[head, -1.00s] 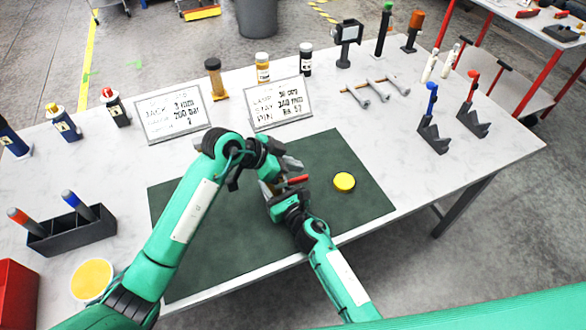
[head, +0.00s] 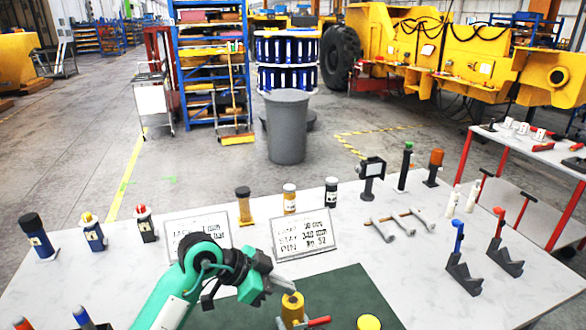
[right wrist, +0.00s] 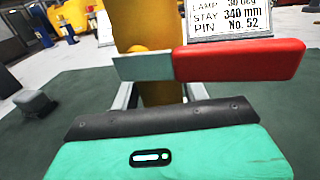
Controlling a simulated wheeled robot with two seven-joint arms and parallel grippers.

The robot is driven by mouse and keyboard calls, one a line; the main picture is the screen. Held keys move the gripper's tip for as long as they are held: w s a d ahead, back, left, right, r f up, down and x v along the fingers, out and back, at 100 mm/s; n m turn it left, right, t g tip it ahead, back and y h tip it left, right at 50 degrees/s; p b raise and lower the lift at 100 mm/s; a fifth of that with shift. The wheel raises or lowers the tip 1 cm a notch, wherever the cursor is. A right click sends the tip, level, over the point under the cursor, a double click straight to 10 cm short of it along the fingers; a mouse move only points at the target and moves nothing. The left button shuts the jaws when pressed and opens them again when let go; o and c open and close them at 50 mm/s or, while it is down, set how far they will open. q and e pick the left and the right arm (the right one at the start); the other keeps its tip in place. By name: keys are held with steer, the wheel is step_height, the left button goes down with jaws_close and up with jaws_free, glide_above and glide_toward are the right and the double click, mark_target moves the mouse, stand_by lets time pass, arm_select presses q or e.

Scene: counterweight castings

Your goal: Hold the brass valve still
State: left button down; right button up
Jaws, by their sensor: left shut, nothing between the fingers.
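The brass valve (head: 292,306) stands upright on the dark green mat (head: 345,290) at the bottom of the head view, its red lever (head: 319,321) pointing right. In the right wrist view the brass body (right wrist: 160,92) rises in the middle, with the red lever (right wrist: 240,60) on a grey stem across it. My right gripper (right wrist: 160,92) has a finger on each side of the brass body and appears closed on it; the contact faces are hidden. My left gripper (head: 279,284) is shut and empty, just left of and behind the valve top.
A yellow disc (head: 369,322) lies on the mat right of the valve. Two sign plates (head: 303,235) stand behind the mat. Bottles, grey rods (head: 398,222) and dark stands (head: 463,274) sit farther out on the white table.

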steer(key=o, duration=0.4)
steer(key=shift+c, duration=0.2)
